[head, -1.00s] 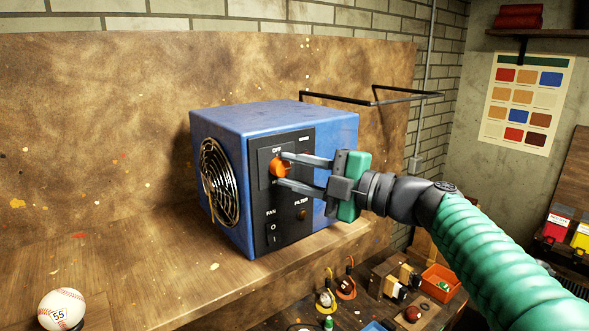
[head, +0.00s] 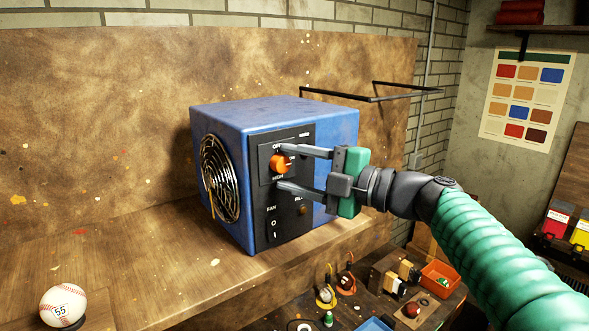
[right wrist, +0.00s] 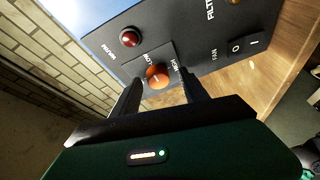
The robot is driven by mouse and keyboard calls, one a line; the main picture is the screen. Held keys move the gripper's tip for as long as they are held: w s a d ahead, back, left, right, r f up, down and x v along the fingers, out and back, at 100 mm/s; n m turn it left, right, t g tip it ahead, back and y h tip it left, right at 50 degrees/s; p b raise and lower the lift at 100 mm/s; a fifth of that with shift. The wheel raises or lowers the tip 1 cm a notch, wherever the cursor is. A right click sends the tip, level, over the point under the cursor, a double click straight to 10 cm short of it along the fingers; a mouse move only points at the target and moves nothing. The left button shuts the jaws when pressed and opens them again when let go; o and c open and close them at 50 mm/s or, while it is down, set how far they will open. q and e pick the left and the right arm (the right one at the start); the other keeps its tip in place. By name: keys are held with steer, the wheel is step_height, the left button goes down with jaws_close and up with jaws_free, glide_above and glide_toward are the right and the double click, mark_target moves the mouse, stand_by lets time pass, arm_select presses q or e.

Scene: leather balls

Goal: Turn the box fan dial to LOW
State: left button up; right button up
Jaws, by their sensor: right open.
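The blue box fan (head: 222,112) stands on the wooden bench, with a round grille on its left face and a black control panel facing right. The orange dial (head: 281,164) is on the panel, with OFF above it and HIGH below it. It also shows in the right wrist view (right wrist: 157,77); which label it points at is hard to read. My right gripper (head: 282,169) is open, one finger above the dial and one below, with visible gaps to it. The LOW label is not clearly readable in the head view. My left gripper is not in view.
The panel also has a FAN rocker switch (head: 273,229), a FILTER knob (head: 303,210) and a red lamp (right wrist: 129,38). A baseball (head: 62,306) sits at the bench's front left. A black metal bracket (head: 372,99) sticks out behind the fan.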

steer(key=shift+s+d, duration=0.15)
steer(key=shift+d, duration=0.1)
steer(key=b+v, duration=0.6)
steer(key=v, duration=1)
steer(key=shift+d+b, duration=0.25)
steer(key=shift+b, duration=0.05)
steer(key=shift+a+f, duration=0.1)
steer(key=shift+a, duration=0.05)
